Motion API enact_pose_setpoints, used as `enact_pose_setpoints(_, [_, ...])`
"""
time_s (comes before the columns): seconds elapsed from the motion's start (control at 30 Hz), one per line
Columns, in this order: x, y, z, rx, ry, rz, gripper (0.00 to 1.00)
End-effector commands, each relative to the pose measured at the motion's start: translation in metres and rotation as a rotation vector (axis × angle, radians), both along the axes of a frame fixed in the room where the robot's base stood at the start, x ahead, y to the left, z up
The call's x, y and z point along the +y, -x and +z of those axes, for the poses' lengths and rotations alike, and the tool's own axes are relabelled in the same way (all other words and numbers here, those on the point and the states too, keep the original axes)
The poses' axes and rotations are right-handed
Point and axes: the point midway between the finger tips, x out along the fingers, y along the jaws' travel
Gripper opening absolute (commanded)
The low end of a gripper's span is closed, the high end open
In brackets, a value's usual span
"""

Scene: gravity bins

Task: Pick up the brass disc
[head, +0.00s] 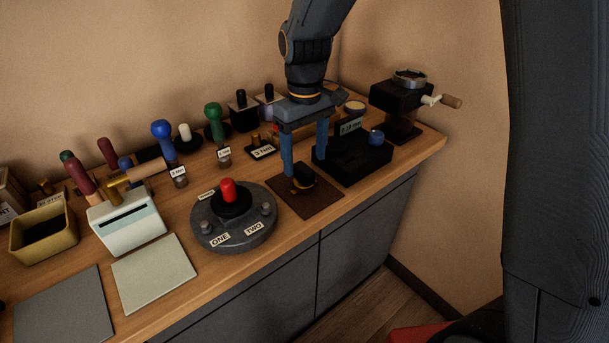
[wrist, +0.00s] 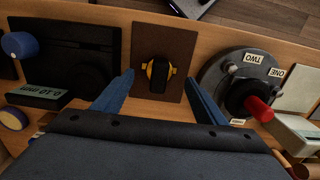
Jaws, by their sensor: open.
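The brass disc (head: 302,186) lies on a dark brown mat (head: 318,203) near the front edge of the bench. In the wrist view, brass (wrist: 148,70) shows on both sides of a black piece (wrist: 158,76) that covers its middle. My gripper (head: 303,165) is open with its blue fingers pointing down above the mat. In the wrist view the fingertips (wrist: 158,79) stand left and right of the disc, apart from it, with nothing between them held.
A black device with a display (head: 352,126) stands close right of the mat. A round grey base with a red-topped knob (head: 228,190) stands close left. Several stamps with coloured handles (head: 162,130) line the back. A crank device (head: 405,95) stands at the far right.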

Motion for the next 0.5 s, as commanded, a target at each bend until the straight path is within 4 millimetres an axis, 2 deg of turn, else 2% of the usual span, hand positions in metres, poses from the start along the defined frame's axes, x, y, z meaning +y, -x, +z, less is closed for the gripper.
enact_pose_setpoints(0.5, [0.002, -0.004, -0.054, 0.003, 0.001, -0.005, 0.66])
